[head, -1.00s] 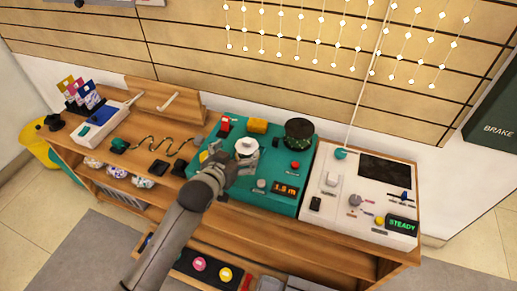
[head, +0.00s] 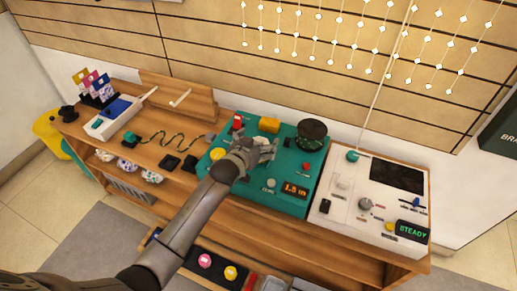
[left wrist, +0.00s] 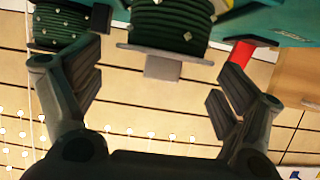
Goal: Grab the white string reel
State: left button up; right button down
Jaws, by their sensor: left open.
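The white string reel (left wrist: 163,50) shows in the left wrist view, with a pale flange and hub and dark green beaded string wound on it. It stands between the fingers of my left gripper (left wrist: 172,45), which is open, one finger to each side with gaps. In the head view my left gripper (head: 262,152) is over the teal panel (head: 290,207) and mostly hides this reel. A second reel, with a dark top (head: 312,130), stands to its right on the panel; its string (left wrist: 62,22) shows at the upper left in the wrist view. My right gripper is not in view.
A white panel (head: 340,215) with a dark screen lies to the right. A wooden bench (head: 250,218) carries both panels against the slatted wall.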

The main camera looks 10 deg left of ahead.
pick_arm(q)
jog(key=shift+w+f, duration=0.15)
jog(key=shift+w, duration=0.2)
jog(key=shift+c, duration=0.5)
jog(key=c, duration=1)
